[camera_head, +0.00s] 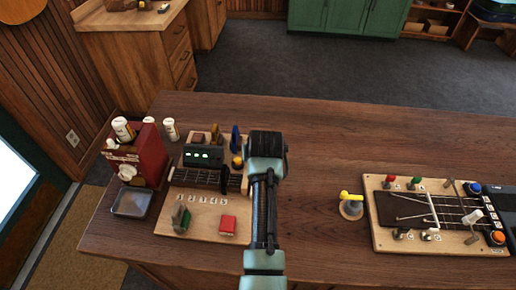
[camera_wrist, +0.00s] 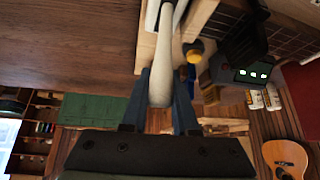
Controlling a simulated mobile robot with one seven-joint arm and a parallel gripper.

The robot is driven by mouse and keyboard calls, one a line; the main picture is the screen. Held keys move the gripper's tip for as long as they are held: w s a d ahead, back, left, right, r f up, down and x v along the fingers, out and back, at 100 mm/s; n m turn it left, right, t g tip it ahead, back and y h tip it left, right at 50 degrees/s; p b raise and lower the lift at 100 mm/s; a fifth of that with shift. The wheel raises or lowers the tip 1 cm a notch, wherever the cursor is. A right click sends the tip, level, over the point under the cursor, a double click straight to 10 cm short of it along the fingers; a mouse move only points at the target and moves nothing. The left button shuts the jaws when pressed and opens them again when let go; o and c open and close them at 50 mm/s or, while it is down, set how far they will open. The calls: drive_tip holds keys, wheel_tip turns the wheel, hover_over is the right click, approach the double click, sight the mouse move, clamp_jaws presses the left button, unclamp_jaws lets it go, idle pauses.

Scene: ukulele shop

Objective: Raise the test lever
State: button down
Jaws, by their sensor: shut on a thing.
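The test lever appears to be the pale tapered handle (camera_wrist: 162,78) in the wrist view. My gripper (camera_wrist: 163,102) is shut on it, with one blue-grey finger on each side. In the head view my arm hides the handle, and my gripper's dark body is over the right edge of the left wooden board (camera_head: 162,223). This board carries a dark box with green lights (camera_head: 203,156), a fretboard piece (camera_head: 205,179) and a red block (camera_head: 228,224). The box also shows in the wrist view (camera_wrist: 243,60), right of the handle. The lever's base is not clear.
A red dispenser (camera_head: 148,160) and a metal tray (camera_head: 132,202) stand left of the board. A yellow-topped knob (camera_head: 351,205) and a second board with strings and knobs (camera_head: 382,241) are to the right. The tabletop's back middle (camera_head: 350,140) is clear.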

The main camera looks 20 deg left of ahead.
drive_tip(key=shift+w+f, duration=0.2)
drive_tip(key=shift+f, duration=0.2)
idle(0.3)
drive_tip(key=c, duration=0.7)
unclamp_jaws()
drive_tip(key=shift+w+a, duration=0.1)
drive_tip(key=shift+w, duration=0.1)
drive_tip(key=shift+s+r, duration=0.1)
drive_tip(key=shift+r, duration=0.05)
drive_tip(key=b+v, duration=0.1)
drive_tip(key=v, duration=1.1)
drive_tip(key=shift+s+r+b, duration=0.25)
drive_tip(key=shift+b, duration=0.05)
